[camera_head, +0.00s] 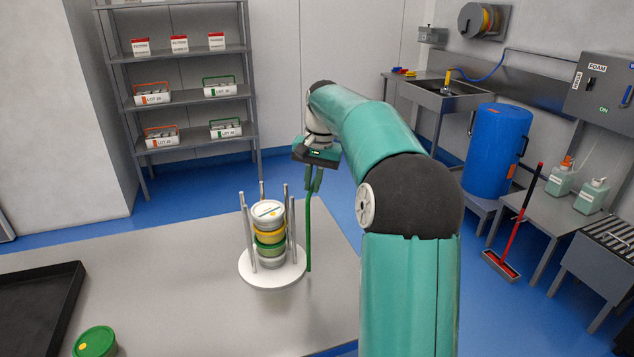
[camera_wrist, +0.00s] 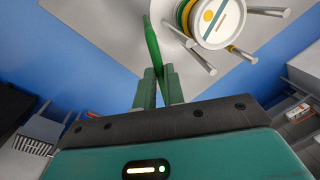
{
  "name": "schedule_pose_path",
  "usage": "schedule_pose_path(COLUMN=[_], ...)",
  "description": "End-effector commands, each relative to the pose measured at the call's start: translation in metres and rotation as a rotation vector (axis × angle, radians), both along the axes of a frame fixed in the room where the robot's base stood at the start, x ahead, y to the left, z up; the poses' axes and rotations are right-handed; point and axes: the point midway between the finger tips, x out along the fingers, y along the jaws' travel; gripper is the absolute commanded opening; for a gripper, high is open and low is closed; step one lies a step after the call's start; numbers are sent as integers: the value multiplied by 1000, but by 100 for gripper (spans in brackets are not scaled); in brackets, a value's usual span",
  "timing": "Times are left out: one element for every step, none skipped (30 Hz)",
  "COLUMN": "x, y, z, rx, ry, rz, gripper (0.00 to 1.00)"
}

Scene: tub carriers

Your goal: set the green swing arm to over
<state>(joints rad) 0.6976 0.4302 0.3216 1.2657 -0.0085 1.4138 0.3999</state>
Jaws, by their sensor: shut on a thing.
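The green swing arm (camera_head: 309,235) is a thin green rod that stands upright beside the right edge of the tub carrier. My gripper (camera_head: 314,182) is shut on its upper end, high above the table. In the wrist view the swing arm (camera_wrist: 153,45) runs out from between my fingers (camera_wrist: 157,88) and passes beside the stack. The carrier's white round base (camera_head: 258,281) has several upright metal posts. Between them stands a stack of tubs (camera_head: 268,235) with a white lid on top and yellow and green bands below. The rod is not across the stack's top.
A black tray (camera_head: 40,310) and a green-lidded tub (camera_head: 95,342) are at the table's left. The grey table (camera_head: 170,265) is clear around the carrier. A shelf rack (camera_head: 180,99) stands behind; a blue drum (camera_head: 496,150) and benches are at the right.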

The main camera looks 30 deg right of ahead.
Motion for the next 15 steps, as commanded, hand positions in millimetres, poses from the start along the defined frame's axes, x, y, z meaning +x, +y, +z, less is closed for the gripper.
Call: schedule_pose_path(x=[2, 3, 5, 5, 6, 7, 8, 9, 10, 10, 11, 12, 12, 13, 14], y=[1, 2, 4, 4, 5, 6, 8, 9, 10, 11, 12, 13, 14, 16, 17], z=[2, 2, 1, 2, 2, 2, 2, 2, 2, 2, 2, 2, 2, 2, 2], rx=[-2, -2, -3, -3, -2, -2, -2, -2, -2, -2, -2, -2, -2, -2, -3], ry=[-3, -3, -3, -3, -4, -4, -4, -4, -4, -4, -4, -4, -4, -4, -5], rz=[43, 72, 110, 139, 166, 204, 234, 262, 300, 327, 357, 394, 423, 452, 490], gripper=[0, 0, 0, 0, 0, 0, 0, 0, 0, 0, 0, 0, 0, 0, 0])
